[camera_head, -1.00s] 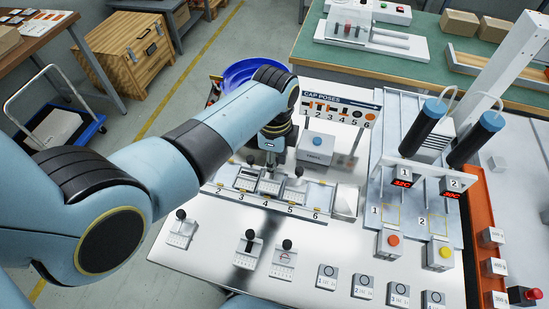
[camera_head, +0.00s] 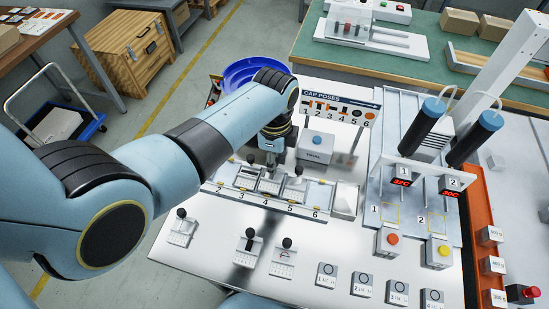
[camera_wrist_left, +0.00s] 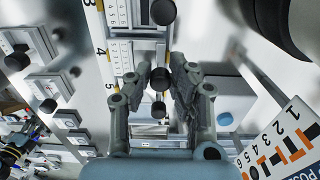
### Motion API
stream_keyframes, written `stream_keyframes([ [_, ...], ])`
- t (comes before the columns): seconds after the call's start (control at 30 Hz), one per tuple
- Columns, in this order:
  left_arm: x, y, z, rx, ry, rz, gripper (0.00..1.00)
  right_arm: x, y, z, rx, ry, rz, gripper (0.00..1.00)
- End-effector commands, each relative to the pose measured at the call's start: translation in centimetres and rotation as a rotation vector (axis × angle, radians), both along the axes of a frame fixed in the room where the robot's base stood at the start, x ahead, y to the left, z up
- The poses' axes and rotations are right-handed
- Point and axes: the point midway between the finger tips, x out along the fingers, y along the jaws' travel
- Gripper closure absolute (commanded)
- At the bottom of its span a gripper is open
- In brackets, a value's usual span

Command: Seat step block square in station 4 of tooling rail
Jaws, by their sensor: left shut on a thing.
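The tooling rail (camera_head: 262,205) runs across the middle of the table, its stations numbered along the front edge. My left gripper (camera_wrist_left: 161,80) is shut on the black knob of the step block (camera_head: 269,184), which stands at station 4. In the left wrist view the block's marked face (camera_wrist_left: 120,58) is beside the number 4. The block looks roughly in line with its neighbours; the fingers and my arm hide part of it, so I cannot tell whether it is fully down. My right gripper is not in view.
Knobbed blocks stand close on both sides, at station 3 (camera_head: 247,178) and station 5 (camera_head: 294,189). Several loose knobbed blocks (camera_head: 182,229) stand on the front of the table. A blue-buttoned box (camera_head: 316,147) and the cap poses sign (camera_head: 341,104) are behind the rail.

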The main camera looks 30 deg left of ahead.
Motion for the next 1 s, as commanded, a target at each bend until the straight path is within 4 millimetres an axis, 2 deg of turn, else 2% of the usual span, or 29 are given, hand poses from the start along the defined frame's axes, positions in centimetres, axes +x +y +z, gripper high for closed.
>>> stream_keyframes([
  [0.47,0.01,0.01,-1.01,0.000,0.001,0.000,1.00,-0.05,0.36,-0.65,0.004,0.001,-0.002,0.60],
  [0.5,0.01,0.01,-1.04,0.000,0.000,0.000,0.80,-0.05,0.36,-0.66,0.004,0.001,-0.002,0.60],
  [0.7,0.01,0.01,-0.97,0.000,0.000,0.000,0.54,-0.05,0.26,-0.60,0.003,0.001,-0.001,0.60],
  [1.0,0.01,0.00,-0.81,0.000,0.000,0.000,0.54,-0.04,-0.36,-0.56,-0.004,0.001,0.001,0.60],
])
